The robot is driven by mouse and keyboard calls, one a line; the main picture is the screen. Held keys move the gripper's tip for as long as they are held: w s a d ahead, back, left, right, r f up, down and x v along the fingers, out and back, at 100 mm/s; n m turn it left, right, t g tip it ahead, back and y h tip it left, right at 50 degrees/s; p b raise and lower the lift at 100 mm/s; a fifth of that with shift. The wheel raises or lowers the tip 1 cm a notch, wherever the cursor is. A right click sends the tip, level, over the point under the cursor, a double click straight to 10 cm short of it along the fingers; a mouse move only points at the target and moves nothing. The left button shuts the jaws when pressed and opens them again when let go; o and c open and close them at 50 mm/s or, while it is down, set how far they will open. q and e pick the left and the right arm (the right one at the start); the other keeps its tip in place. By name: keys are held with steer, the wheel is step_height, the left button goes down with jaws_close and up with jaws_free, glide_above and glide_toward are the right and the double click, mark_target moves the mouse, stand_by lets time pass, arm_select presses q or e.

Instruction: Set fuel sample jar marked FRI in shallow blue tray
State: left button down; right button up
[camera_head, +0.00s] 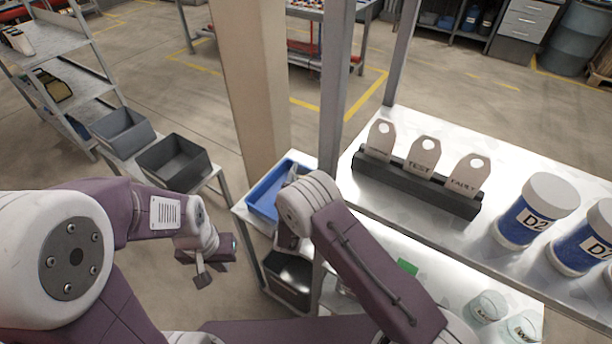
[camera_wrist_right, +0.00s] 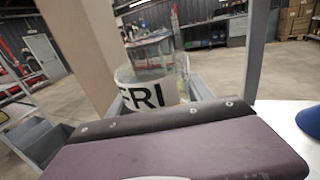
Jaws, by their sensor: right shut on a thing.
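The clear glass jar marked FRI (camera_wrist_right: 152,82) stands nearly upright in the right wrist view, its lower part hidden by my right gripper (camera_wrist_right: 165,118). My right gripper is shut on this jar. In the head view, my own arm largely hides this gripper and the jar. I cannot tell the gap between jar and tray. My left gripper (camera_head: 214,266) hangs left of the tray, holding nothing visible; its finger gap is unclear.
A grey post (camera_head: 335,85) and a beige column (camera_head: 252,90) rise close by the tray. A dark tag rack (camera_head: 415,187) and blue-white D2 containers (camera_head: 535,212) stand on the right bench. Glass jars (camera_head: 488,307) sit at lower right. Grey bins (camera_head: 173,163) stand left.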

steer(key=shift+f, duration=0.8)
steer(key=shift+w+f, duration=0.25)
steer(key=shift+f, duration=0.1)
steer(key=shift+s, duration=0.1)
steer(key=shift+f, duration=0.15)
steer(key=shift+f+b, duration=0.45)
steer(key=shift+b, duration=0.2)
steer(key=o, duration=1.7)
steer(key=shift+c, duration=0.2)
steer(key=shift+r, duration=0.1)
